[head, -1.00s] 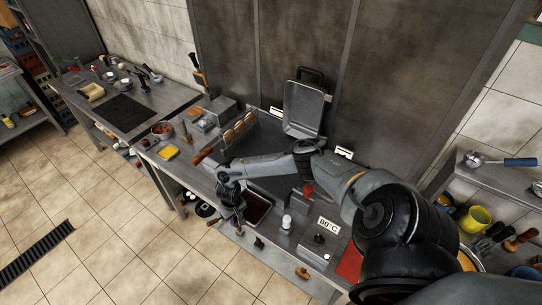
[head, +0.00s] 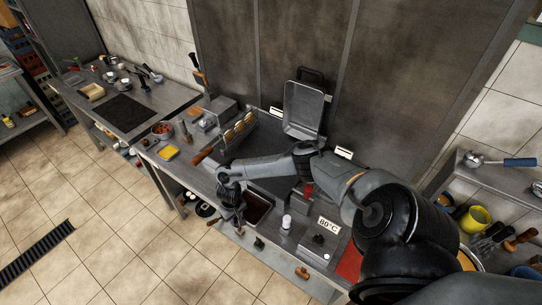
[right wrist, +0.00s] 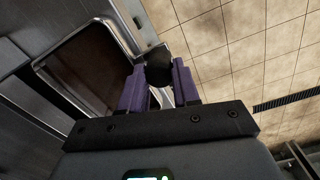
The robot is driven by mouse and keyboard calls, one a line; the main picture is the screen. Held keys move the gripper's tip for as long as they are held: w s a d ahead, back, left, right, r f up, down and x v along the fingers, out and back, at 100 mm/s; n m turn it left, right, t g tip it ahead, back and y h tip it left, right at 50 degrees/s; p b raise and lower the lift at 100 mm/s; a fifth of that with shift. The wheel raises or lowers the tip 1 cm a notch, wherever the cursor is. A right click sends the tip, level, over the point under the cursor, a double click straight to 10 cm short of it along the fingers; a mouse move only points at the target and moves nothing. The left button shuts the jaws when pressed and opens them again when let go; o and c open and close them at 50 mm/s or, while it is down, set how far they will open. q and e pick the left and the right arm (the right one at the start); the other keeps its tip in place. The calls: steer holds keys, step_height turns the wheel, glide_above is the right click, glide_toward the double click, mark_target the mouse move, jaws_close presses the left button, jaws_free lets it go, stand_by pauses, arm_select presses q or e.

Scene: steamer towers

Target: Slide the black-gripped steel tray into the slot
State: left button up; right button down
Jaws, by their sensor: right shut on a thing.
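My right gripper (head: 236,218) reaches over the front of the steel counter. In the right wrist view its purple fingers (right wrist: 158,92) are shut on a black grip (right wrist: 158,66). Beside them is a steel tray (right wrist: 44,72) with a dark brown inside, sunk in the counter top. The same tray (head: 260,210) shows in the head view just right of the gripper, partly hidden by my arm. How the grip joins the tray is hidden by the fingers. A second steel tray (head: 303,110) with a black handle stands upright at the back wall. My left gripper is not in view.
An 80°C sign (head: 327,224) on a steel box and a white shaker (head: 286,222) stand right of the sunken tray. A wooden-handled tool (head: 203,156) lies to the left. A shelf (head: 487,175) with utensils is at the far right. The floor in front is clear.

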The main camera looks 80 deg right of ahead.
stand_by(0.4)
steer(key=shift+p, duration=0.4)
steer(key=shift+d, duration=0.2)
stand_by(0.4)
steer(key=shift+s+d, duration=0.15)
steer(key=shift+d, duration=0.15)
steer(key=shift+s+d, duration=0.3)
steer(key=shift+d, duration=0.35)
steer(key=shift+s+d, duration=0.25)
steer(key=shift+d, duration=0.4)
steer(key=shift+s+d, duration=0.15)
steer(key=shift+d, duration=0.35)
steer(key=shift+s+d, duration=0.15)
steer(key=shift+d, duration=0.1)
